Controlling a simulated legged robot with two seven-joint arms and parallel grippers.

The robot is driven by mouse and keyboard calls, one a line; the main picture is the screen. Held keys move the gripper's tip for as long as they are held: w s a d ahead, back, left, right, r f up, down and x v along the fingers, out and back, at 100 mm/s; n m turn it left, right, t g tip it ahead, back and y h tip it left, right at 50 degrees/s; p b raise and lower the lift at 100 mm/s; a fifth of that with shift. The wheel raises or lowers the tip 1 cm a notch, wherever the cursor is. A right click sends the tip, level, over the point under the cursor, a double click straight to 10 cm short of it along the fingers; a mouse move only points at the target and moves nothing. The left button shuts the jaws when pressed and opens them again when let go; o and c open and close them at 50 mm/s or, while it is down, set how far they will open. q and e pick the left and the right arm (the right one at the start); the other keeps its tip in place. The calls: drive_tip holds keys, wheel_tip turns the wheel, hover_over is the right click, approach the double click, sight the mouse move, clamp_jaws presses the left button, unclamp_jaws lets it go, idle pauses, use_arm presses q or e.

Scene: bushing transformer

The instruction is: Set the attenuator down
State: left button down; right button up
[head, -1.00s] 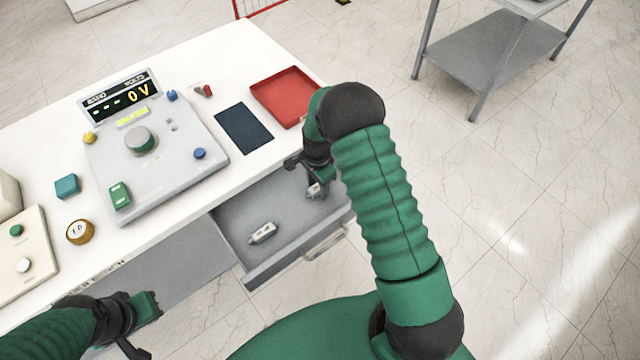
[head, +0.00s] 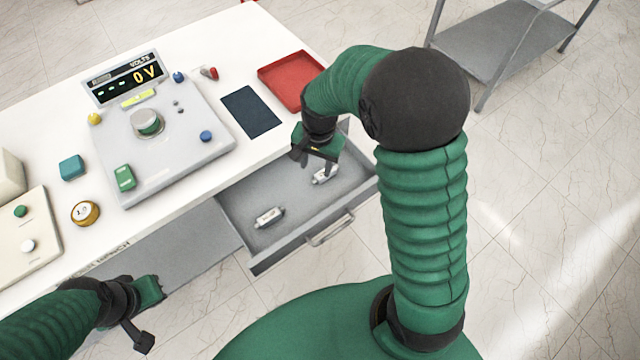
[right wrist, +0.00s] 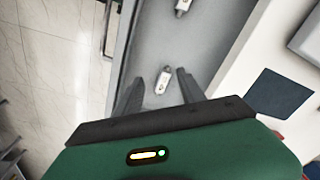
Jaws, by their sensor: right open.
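Two small white cylindrical parts that look like attenuators lie in the open grey drawer. One attenuator (head: 325,175) is at the drawer's far right, just below my right gripper (head: 316,160). The right wrist view shows this attenuator (right wrist: 163,82) lying on the drawer floor between the open fingers of my right gripper (right wrist: 158,86), apart from them. The other attenuator (head: 269,217) lies nearer the drawer's left side and shows at the top of the right wrist view (right wrist: 182,6). My left gripper (head: 145,312) hangs in front of the bench at lower left; its opening is unclear.
The drawer (head: 290,252) stands out from the white bench (head: 225,60). The drawer's middle is clear.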

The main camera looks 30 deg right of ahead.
use_arm(q)
drive_tip(key=shift+s+r, duration=0.15)
drive_tip(key=shift+s, duration=0.15)
use_arm(e)
drive_tip(key=s+a+r+n+t, duration=0.1)
drive_tip(key=s+a+n, duration=0.5)
drive_tip(key=s+n, duration=0.4)
drive_tip(key=shift+s+r+n+t, duration=0.3)
drive_tip(key=shift+s, duration=0.4)
use_arm(q)
drive_tip(key=shift+w, duration=0.1)
use_arm(e)
drive_tip(key=shift+w, duration=0.1)
use_arm(q)
drive_tip(key=shift+d, duration=0.1)
